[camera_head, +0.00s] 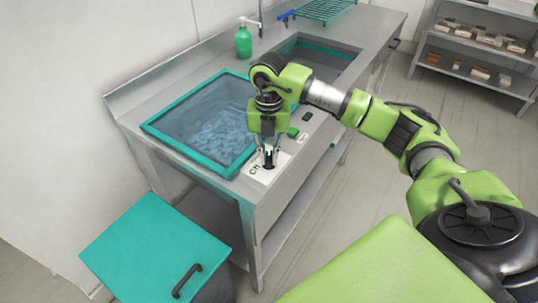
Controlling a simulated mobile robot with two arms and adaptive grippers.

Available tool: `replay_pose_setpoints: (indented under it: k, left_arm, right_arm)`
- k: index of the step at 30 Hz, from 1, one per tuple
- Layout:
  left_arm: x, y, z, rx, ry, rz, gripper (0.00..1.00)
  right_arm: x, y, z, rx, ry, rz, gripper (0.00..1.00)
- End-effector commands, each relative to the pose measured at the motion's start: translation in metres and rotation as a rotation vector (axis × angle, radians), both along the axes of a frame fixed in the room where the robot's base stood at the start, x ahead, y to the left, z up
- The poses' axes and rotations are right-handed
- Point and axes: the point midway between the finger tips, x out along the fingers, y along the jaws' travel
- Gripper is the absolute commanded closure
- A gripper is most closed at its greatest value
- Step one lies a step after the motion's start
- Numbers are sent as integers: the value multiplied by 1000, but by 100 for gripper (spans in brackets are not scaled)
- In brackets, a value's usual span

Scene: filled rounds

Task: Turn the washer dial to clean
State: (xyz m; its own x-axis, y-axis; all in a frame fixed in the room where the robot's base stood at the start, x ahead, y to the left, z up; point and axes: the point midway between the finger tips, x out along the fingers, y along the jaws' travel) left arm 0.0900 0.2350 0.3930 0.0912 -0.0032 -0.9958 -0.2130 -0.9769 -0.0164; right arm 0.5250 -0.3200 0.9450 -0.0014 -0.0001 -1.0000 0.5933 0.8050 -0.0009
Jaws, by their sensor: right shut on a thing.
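The washer (205,118) is a basin with a teal frame and a bluish see-through top, set in a grey metal counter. A white label plate (257,178) with dark lettering lies on the counter at its near right corner. My right gripper (269,163) points down over this plate and is shut on the small dark dial (268,158). The fingers hide most of the dial, so I cannot tell which way it points. My left gripper is not in view.
A green button (293,132) and a dark switch (307,116) lie beside my right gripper. A green bottle (243,40) stands at the counter's back. A teal-lidded bin (150,245) stands at front left. A shelf (480,45) is at back right. Floor between is clear.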

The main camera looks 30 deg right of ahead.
Motion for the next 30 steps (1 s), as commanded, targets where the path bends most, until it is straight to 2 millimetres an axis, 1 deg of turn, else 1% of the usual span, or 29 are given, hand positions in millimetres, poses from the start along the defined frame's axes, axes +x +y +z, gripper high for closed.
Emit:
replay_pose_setpoints:
  k: [6, 17, 18, 20, 30]
  left_arm:
    - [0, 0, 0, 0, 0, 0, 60]
    - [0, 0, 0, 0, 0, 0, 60]
    - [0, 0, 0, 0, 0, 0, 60]
    - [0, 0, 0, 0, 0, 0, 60]
    - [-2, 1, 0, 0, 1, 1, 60]
  right_arm:
    - [2, -1, 2, -1, -6, -34, 100]
    - [2, -1, 2, 0, -6, -39, 100]
    - [2, -1, 2, 0, -6, -39, 85]
    - [2, -1, 2, 0, -6, -38, 71]
    - [1, 0, 1, 0, -3, -35, 71]
